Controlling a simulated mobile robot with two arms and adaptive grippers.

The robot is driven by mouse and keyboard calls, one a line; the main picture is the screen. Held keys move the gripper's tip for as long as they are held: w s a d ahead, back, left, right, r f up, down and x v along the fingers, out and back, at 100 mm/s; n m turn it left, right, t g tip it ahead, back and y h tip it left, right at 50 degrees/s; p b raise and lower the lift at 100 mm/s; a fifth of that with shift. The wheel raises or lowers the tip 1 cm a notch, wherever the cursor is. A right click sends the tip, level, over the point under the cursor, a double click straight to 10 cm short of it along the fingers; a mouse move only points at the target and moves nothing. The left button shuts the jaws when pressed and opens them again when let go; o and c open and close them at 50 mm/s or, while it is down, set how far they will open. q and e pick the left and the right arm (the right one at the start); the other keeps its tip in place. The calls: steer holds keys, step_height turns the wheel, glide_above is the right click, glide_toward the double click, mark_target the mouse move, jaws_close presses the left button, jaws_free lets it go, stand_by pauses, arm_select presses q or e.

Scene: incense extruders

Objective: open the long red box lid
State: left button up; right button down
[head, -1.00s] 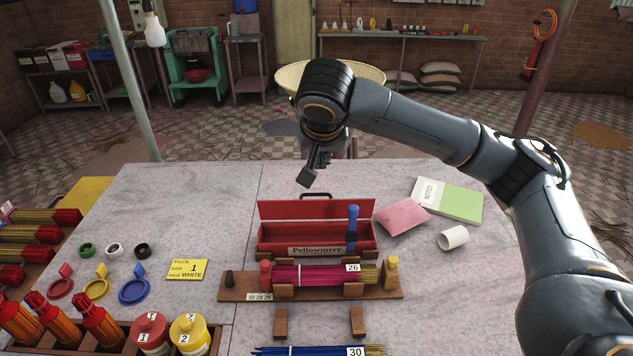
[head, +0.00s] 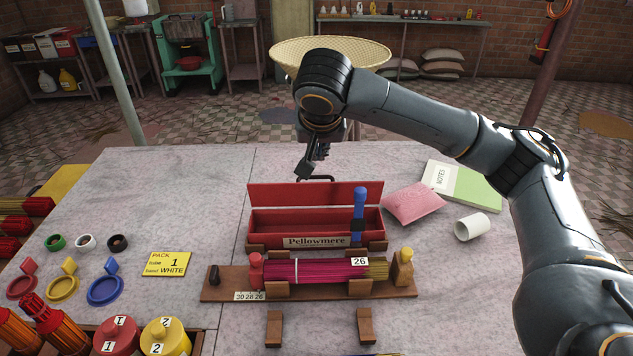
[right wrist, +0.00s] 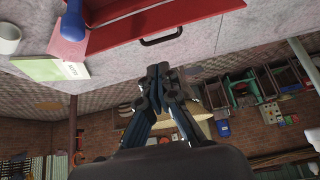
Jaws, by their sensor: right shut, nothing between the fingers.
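The long red box (head: 275,225), labelled Pellowmere, stands on the table with its inside showing. Its red lid (head: 310,194) stands up along the back edge, and a dark handle (head: 318,179) shows just above the lid's top edge. In the right wrist view the lid (right wrist: 200,18) and its handle (right wrist: 162,39) are at the top. My right gripper (head: 304,172) is shut and empty, just behind and above the lid near the handle. Its closed fingers (right wrist: 158,70) show below the handle in the right wrist view, apart from it. My left gripper is out of view.
A blue-handled tool (head: 358,214) stands up at the box's right end. In front is a wooden rack (head: 230,283) with pink sticks. A pink packet (head: 412,200), notebook (head: 470,190) and white cup (head: 472,227) lie to the right.

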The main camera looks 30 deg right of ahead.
mark_target(316, 177)
arm_select(q)
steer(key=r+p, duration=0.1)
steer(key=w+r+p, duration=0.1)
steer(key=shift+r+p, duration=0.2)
steer(key=shift+p, duration=0.2)
arm_select(e)
steer(key=x, duration=1.4)
steer(key=shift+w+d, duration=0.2)
steer(key=shift+r, duration=0.15)
steer(key=w+p, duration=0.1)
steer(key=p, duration=0.1)
steer(key=w+g+p, duration=0.1)
steer(key=p, duration=0.2)
steer(key=shift+d+y+p, duration=0.3)
steer(key=shift+d, duration=0.1)
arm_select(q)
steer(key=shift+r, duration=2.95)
arm_select(e)
steer(key=shift+w+d+f, duration=0.3)
steer(key=shift+w+f, duration=0.25)
